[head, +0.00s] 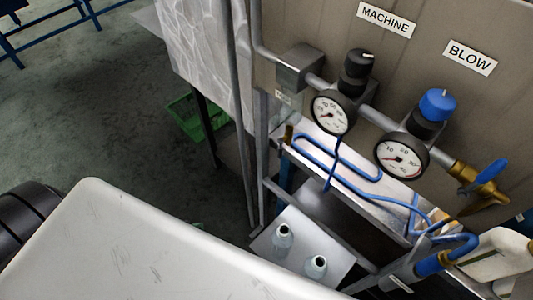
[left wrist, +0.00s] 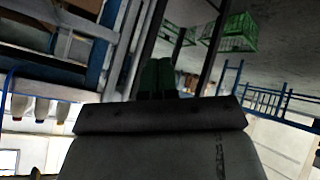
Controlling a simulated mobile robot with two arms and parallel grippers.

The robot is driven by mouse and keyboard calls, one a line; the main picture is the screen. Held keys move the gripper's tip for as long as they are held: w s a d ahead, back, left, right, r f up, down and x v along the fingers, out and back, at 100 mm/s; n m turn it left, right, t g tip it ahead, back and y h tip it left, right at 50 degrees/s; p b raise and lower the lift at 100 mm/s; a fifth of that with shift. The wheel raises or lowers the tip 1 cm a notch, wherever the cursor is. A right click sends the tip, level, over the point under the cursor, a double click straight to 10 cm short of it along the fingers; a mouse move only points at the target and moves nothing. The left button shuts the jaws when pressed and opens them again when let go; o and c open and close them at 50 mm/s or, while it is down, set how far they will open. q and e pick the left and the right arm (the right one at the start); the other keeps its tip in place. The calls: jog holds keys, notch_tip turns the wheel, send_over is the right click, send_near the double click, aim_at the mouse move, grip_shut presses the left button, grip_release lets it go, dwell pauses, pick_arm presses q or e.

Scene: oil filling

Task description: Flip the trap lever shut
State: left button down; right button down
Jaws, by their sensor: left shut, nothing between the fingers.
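A brass valve (head: 488,190) with a blue lever (head: 492,172) sits on the pipe at the right of the panel in the head view. The lever slants up to the right. A blue fitting with brass ends (head: 432,264) is lower down, at the end of a blue hose. No label shows which one is the trap lever. My left gripper (left wrist: 156,76) shows in the left wrist view, its dark green fingers together and empty. Neither gripper can be made out in the head view.
Two gauges (head: 332,112) with a black knob (head: 357,65) and a blue knob (head: 437,104) stick out from the panel. Two pale bottles (head: 316,266) stand on a low metal shelf. A green crate (head: 196,115) lies on the floor, which is open at the upper left.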

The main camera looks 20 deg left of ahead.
aim_at(280, 148)
pick_arm(q)
jog(key=w+d+r+n+t+h, duration=0.2)
jog(key=r, duration=0.8)
jog(key=w+d+r+n+t+h, duration=0.2)
jog(key=w+d+r+h, duration=0.1)
jog(key=r, duration=0.7)
jog(key=w+d+r+n+t+h, duration=0.2)
jog(key=d+r+n+h, duration=0.1)
jog(key=r, duration=0.7)
jog(key=shift+w, duration=0.2)
jog(key=shift+w+d+r, duration=0.1)
jog(key=shift+d, duration=0.05)
jog(key=w+d+p, duration=0.3)
jog(key=w+d, duration=0.6)
jog(key=shift+w+p, duration=0.15)
jog(key=shift+p, duration=0.25)
